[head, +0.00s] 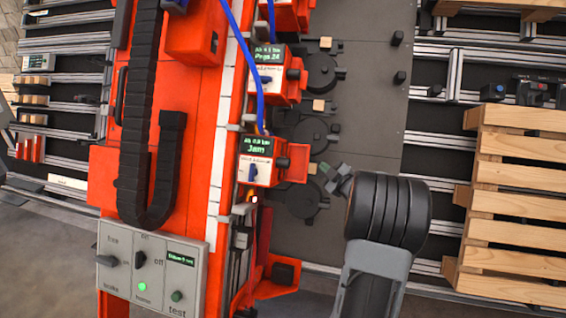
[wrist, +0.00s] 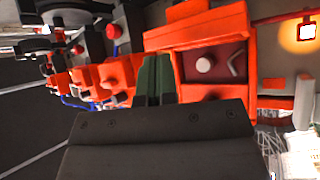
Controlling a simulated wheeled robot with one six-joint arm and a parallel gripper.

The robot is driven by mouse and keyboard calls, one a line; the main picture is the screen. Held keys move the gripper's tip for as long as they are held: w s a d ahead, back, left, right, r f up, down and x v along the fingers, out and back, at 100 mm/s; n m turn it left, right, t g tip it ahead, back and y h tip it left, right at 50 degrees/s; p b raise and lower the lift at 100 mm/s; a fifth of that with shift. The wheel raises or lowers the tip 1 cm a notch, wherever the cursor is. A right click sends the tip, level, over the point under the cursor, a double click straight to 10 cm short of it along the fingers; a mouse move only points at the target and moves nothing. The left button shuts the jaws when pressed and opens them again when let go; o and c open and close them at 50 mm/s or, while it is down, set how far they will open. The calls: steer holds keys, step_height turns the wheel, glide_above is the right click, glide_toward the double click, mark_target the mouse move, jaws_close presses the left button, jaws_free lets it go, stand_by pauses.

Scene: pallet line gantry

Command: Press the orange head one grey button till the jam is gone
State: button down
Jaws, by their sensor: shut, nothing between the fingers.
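An orange head (head: 290,163) on the red beam carries a small screen (head: 257,146) that reads "Jam" in green. In the wrist view an orange head (wrist: 215,35) fills the upper middle, with a round grey button (wrist: 204,64) on its dark red recessed face and a bent grey mark beside the button. My gripper (head: 327,170) is to the right of the jammed head in the head view, apart from it. In the wrist view my gripper's dark green fingers (wrist: 153,62) are together, empty, and point left of the button. I cannot tell their distance from it.
Another orange head (head: 275,78) with a lit screen sits farther up the beam. A grey control panel (head: 150,272) with knobs and a green light is at lower left. Blue hoses (head: 260,70) run along the beam. Wooden pallets (head: 515,200) lie at right.

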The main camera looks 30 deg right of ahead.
steer(key=shift+a+r+y, duration=0.2)
steer(key=shift+r+y, duration=0.05)
steer(key=shift+y, duration=0.15)
steer(key=w+a, duration=0.4)
steer(key=a, duration=0.1)
steer(key=shift+w+f+b, duration=0.1)
steer(key=shift+w+b, duration=0.2)
steer(key=shift+w, duration=0.05)
steer(key=shift+w+a+b, duration=0.3)
steer(key=shift+w+a, duration=0.35)
steer(key=shift+w+a, duration=0.1)
stand_by(1.7)
steer(key=shift+w+a+b, duration=0.25)
steer(key=shift+b, duration=0.05)
